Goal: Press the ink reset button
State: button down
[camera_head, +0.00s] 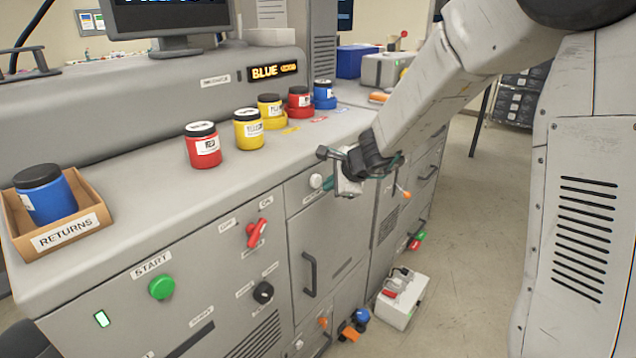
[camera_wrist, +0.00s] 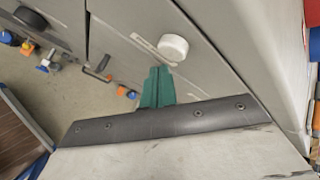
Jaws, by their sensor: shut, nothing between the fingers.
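A round white button (camera_head: 316,181) sits on the upper front of the grey machine, above a cabinet door. It also shows in the wrist view (camera_wrist: 173,47), beside a label strip too blurred to read. I take it for the ink reset button, though no readable label confirms this. My gripper (camera_head: 329,184) is just to the right of the button in the head view. In the wrist view its teal fingers (camera_wrist: 157,72) are together and empty, with their tips just below and left of the button. A small gap shows there; depth is unclear.
The machine front also has a green START button (camera_head: 162,287), a red switch (camera_head: 257,233) and a black knob (camera_head: 263,292). Ink jars, including a red one (camera_head: 203,145), stand on top. A white box (camera_head: 403,299) is on the floor; floor further right is clear.

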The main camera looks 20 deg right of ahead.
jog(key=s+d, duration=0.1)
jog(key=s, duration=0.1)
jog(key=s+d, duration=0.2)
dwell(0.3)
dwell(0.4)
jog(key=s+a+r+n+g+y, duration=0.1)
jog(key=s+a+n+g+y, duration=0.15)
jog(key=s+n, duration=0.35)
jog(key=s+a+r+n+g+y, duration=0.1)
jog(key=s+a+r+n+g, duration=0.2)
jog(key=s, duration=0.5)
jog(key=s+d+r+n+h, duration=0.2)
jog(key=s+n, duration=0.1)
jog(key=s, duration=0.4)
jog(key=s+d+r+n+g+h, duration=0.1)
jog(key=s+d+r+n+h, duration=0.1)
jog(key=s, duration=0.5)
jog(key=s+d+r+n+h, duration=0.1)
jog(key=s+d+n+h, duration=0.2)
jog(key=s, duration=0.5)
jog(key=shift+d+r+n, duration=0.3)
jog(key=shift+r+n, duration=0.1)
jog(key=shift+n, duration=0.5)
